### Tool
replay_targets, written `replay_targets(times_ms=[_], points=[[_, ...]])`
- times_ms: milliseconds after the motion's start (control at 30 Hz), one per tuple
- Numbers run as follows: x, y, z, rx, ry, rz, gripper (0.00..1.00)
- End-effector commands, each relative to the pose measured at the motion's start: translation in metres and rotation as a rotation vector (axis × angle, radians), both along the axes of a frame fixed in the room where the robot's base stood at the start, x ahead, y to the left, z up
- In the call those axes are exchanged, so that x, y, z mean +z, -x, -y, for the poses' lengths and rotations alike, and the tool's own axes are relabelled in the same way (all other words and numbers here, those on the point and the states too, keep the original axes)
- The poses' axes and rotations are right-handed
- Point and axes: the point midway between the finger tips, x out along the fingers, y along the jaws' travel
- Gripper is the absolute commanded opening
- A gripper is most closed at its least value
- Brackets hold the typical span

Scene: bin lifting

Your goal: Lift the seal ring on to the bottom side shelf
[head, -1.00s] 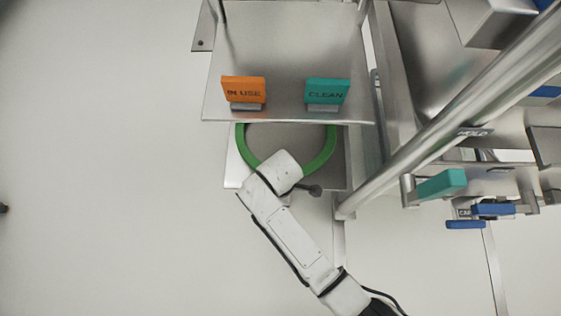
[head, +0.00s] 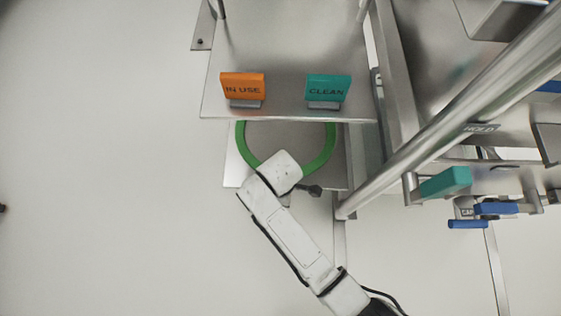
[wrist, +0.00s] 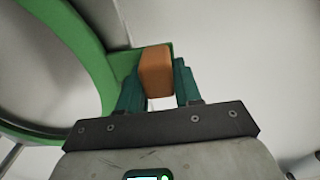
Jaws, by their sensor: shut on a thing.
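The seal ring is a green hoop (head: 329,148) with an orange block (wrist: 155,70) at its near side. In the head view it lies over the lower shelf plate (head: 232,168), and its far part is hidden under the upper plate. My gripper (wrist: 158,80) is shut on the orange block, one teal finger on each side. The ring's green band (wrist: 85,50) curves off to the left in the wrist view. In the head view my white wrist hides the fingers. I cannot tell whether the ring touches the lower plate.
A slanted metal rail (head: 440,130) and a frame with coloured tags stand close on the right.

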Motion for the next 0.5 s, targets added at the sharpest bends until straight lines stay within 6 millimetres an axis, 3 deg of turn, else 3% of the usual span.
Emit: replay_targets(times_ms=[500], points=[[-0.0043, -0.0002, -0.0002, 0.0, 0.0, 0.0, 0.0]])
